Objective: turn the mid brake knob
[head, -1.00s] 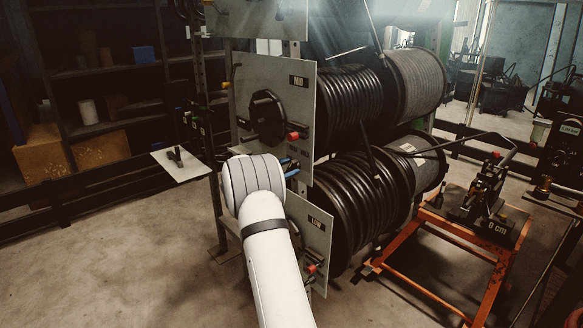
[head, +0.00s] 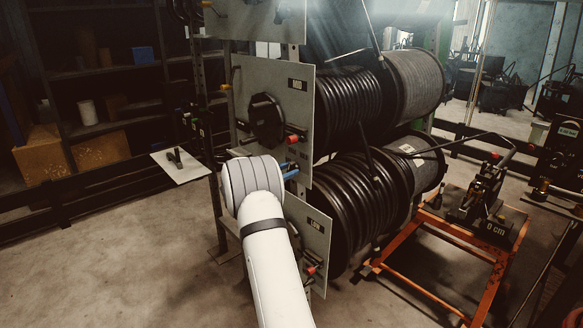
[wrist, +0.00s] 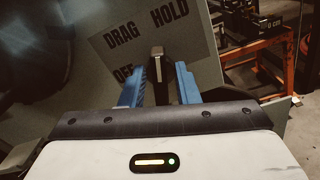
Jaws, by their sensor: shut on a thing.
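The mid brake knob (wrist: 157,68) is a dark bar with a pale stripe, pointing up between the words DRAG and HOLD in the wrist view; OFF is at lower left. My gripper (wrist: 158,82) has its two blue fingers on either side of the knob, shut on it. In the head view my gripper (head: 290,173) is at the lower right of the MID panel (head: 243,90), and the knob is hidden there by the gripper and wrist.
A black round hub (head: 266,121) and a red part (head: 292,139) sit on the MID panel above my gripper. The LOW panel (head: 312,232) is below. Black hose reels (head: 347,108) stand behind the panels. An orange-framed stand (head: 490,290) is at right.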

